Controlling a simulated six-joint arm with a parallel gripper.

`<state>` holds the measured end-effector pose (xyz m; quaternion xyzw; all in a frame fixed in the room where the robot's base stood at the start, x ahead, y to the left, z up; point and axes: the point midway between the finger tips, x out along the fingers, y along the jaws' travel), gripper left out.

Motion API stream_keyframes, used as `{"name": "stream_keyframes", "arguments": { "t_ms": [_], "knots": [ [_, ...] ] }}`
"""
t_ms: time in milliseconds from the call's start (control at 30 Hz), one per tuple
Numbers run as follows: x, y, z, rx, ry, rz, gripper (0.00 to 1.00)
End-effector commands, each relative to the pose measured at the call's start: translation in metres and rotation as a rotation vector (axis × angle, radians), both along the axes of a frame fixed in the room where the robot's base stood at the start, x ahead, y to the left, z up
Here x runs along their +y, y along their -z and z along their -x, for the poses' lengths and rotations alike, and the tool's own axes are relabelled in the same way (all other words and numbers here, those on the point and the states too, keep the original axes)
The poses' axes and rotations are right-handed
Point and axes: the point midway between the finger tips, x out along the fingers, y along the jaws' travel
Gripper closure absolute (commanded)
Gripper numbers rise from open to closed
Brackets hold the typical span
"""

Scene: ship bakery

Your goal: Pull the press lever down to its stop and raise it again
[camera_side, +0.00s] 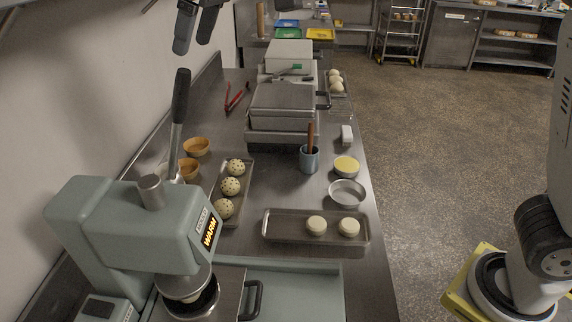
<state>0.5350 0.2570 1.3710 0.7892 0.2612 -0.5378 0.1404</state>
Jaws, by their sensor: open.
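The press (130,225) is a grey-green machine at the lower left, with a lit "WARM" label on its head. Its lever (180,105) stands raised, nearly upright, with a black grip on a metal shaft. My gripper (192,42) is at the top, cut off by the frame edge. Its dark fingers are open and empty, and in the picture they appear just above the lever's grip. I cannot tell how far apart they are in depth.
A tray with speckled dough balls (217,219) and two orange bowls (196,146) stand beside the lever. A tray with two pale rounds (270,235) is right of the press. Waffle-iron-like machines (283,104) stand farther back. A wall (60,110) bounds the left side.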

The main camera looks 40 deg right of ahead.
Motion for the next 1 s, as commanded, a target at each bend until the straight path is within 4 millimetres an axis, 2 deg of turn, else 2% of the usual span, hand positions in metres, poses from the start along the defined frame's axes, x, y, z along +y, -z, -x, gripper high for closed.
{"name": "stream_keyframes", "arguments": {
  "t_ms": [367, 800, 1000],
  "knots": [
    [0.003, 0.009, -0.003, 0.002, 0.000, 0.000, 0.35],
    [0.016, 0.056, -0.017, 0.002, 0.000, 0.000, 0.35],
    [0.020, 0.069, -0.021, 0.000, 0.000, -0.001, 0.35]
  ]
}}
